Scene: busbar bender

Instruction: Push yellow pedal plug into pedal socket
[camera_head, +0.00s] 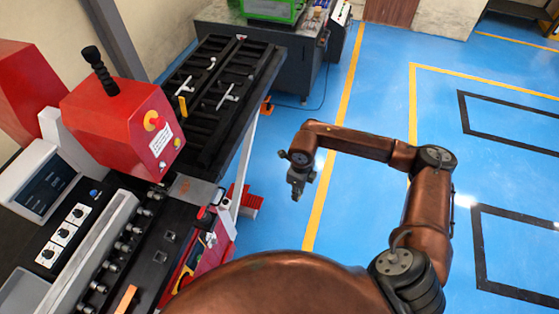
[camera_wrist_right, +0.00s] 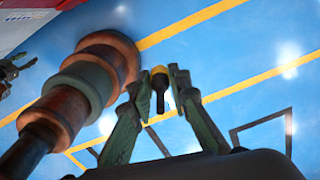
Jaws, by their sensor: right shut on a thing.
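The yellow pedal plug (camera_wrist_right: 159,85) shows in the right wrist view with a yellow top and a dark, narrow body. My right gripper (camera_wrist_right: 160,80) is shut on it, with one finger on each side. In the head view my right gripper (camera_head: 297,190) hangs over the blue floor, right of the machine and apart from it. The plug is too small to make out there. I cannot make out the pedal socket for sure. A grey jaw-like shape (camera_wrist_right: 12,74) at the left edge of the wrist view may be my left gripper.
The red and black busbar machine (camera_head: 120,115) with its long black table (camera_head: 225,80) fills the left. A red object (camera_head: 246,202), perhaps the pedal, lies on the floor beside it. A grey-green machine (camera_head: 275,40) stands behind. The blue floor (camera_head: 380,90) at right is open.

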